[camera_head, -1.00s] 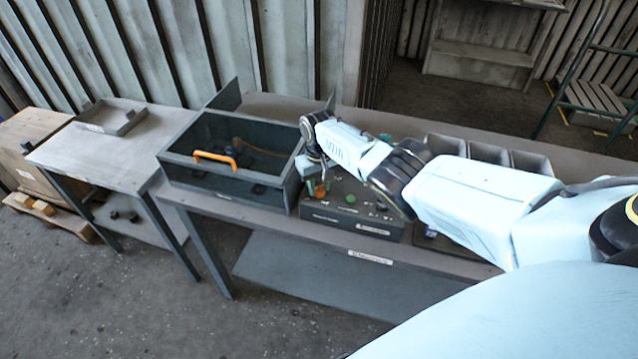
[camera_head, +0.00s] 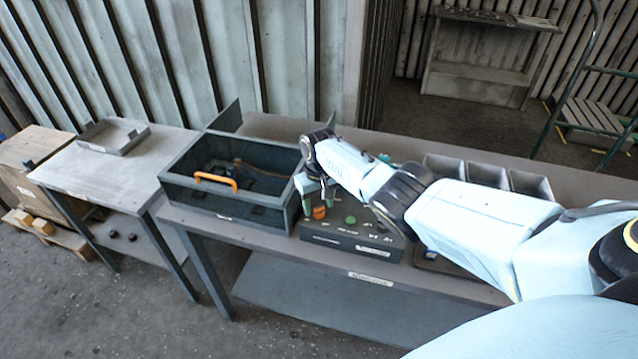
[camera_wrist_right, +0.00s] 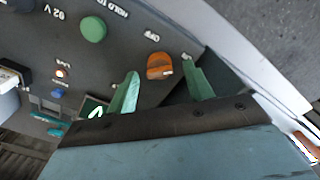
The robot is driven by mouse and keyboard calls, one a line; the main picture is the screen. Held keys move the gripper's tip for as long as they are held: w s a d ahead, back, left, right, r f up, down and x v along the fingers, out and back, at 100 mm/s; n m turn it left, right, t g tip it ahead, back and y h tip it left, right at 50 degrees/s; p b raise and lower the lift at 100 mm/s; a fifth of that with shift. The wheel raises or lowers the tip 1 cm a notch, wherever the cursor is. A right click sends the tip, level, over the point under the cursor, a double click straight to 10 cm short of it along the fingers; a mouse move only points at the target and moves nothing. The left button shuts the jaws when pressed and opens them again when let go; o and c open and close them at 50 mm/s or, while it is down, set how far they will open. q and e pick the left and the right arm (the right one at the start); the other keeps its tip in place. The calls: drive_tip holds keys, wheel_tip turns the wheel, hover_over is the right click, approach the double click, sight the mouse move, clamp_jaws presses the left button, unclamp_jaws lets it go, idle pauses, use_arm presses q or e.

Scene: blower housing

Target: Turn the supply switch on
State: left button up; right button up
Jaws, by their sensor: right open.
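The control box (camera_head: 345,232) stands on the bench to the right of the open housing. Its orange rotary knob (camera_wrist_right: 159,66), with an "OFF" label beside it, looks like the supply switch; it also shows in the head view (camera_head: 319,212). My right gripper (camera_wrist_right: 162,87) is open over the box face, its green fingertips on either side of the knob. A gap shows between each fingertip and the knob; contact is not visible. In the head view my right gripper (camera_head: 317,190) points down at the knob. My left gripper is not in view.
A green button (camera_wrist_right: 93,29) and a small glowing lamp (camera_wrist_right: 60,73) are on the same panel. The open-topped dark housing (camera_head: 240,210) with an orange handle (camera_head: 216,182) stands close on the left. Grey bins (camera_head: 488,172) stand behind my right arm.

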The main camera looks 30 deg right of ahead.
sight(319, 207)
wheel_tip(319, 207, up, 12)
drive_tip(key=shift+r, duration=0.15)
idle(0.7)
